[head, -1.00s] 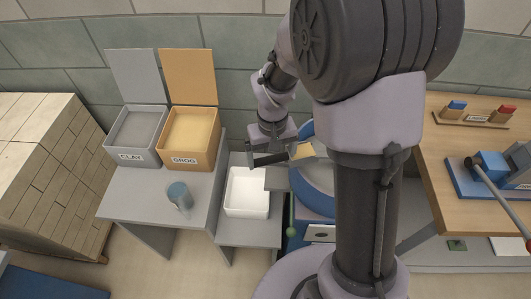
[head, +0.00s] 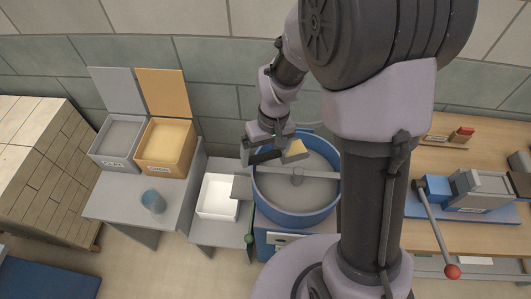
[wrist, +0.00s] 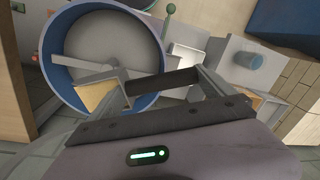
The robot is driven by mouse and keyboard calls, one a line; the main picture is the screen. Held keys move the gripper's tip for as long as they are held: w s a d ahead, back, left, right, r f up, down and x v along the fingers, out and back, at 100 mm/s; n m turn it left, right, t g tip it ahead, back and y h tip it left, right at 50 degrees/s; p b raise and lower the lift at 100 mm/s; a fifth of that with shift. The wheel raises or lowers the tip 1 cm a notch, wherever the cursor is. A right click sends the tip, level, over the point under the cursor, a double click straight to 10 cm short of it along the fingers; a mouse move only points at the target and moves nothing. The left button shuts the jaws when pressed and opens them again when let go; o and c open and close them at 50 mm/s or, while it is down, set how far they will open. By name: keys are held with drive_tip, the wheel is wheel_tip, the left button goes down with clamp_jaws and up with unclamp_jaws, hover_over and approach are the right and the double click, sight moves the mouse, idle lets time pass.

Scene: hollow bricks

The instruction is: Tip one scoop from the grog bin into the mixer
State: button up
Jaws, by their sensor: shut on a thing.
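The mixer is a blue round drum (head: 337,200) with a grey floor and a central hub with arms; its bowl also shows in the wrist view (wrist: 105,35). My gripper (head: 266,156) is over its back left rim, shut on the dark handle of a scoop (head: 298,158). In the wrist view my gripper (wrist: 165,85) holds the handle, and the scoop (wrist: 122,84) is above the bowl. Tan grog shows in the scoop, which looks roughly level. The orange grog bin (head: 153,170) stands open on the left, with tan grog inside and its lid up.
A grey clay bin (head: 112,162) stands open left of the grog bin. A blue cup (head: 153,201) is on the grey table. A white tub (head: 218,215) sits between table and mixer. A wooden bench (head: 475,155) with a blue press (head: 437,187) is on the right. Bricks are stacked far left.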

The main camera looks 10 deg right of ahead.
sight(276, 151)
drive_tip(key=shift+w+d+f+y+b, duration=0.15)
drive_tip(key=shift+d+f+y+b, duration=0.6)
drive_tip(key=shift+y+b, duration=0.35)
drive_tip(key=d+r+y+p, duration=0.1)
drive_tip(key=d+y, duration=0.1)
drive_tip(key=d+r+g+y+p, duration=0.1)
drive_tip(key=d+y, duration=0.1)
drive_tip(key=y, duration=0.1)
drive_tip(key=w+d+r+y+p, duration=0.1)
drive_tip(key=d+y+p, duration=0.1)
drive_tip(key=shift+r+g, duration=0.4)
drive_tip(key=shift+w+d+r+y+p, duration=0.1)
drive_tip(key=shift+d+y+p, duration=0.15)
drive_tip(key=shift+y, duration=0.3)
drive_tip(key=shift+w+d+r+y+p, duration=0.1)
drive_tip(key=shift+d+y, duration=0.25)
drive_tip(key=shift+y, duration=0.2)
drive_tip(key=shift+r+h, duration=0.3)
wheel_tip(276, 151, up, 4)
drive_tip(key=h, duration=0.3)
drive_tip(key=t+h, duration=0.1)
drive_tip(key=h, duration=0.5)
drive_tip(key=shift+r+t+h, duration=0.25)
drive_tip(key=shift+t+h, duration=0.05)
drive_tip(key=shift+s, duration=0.1)
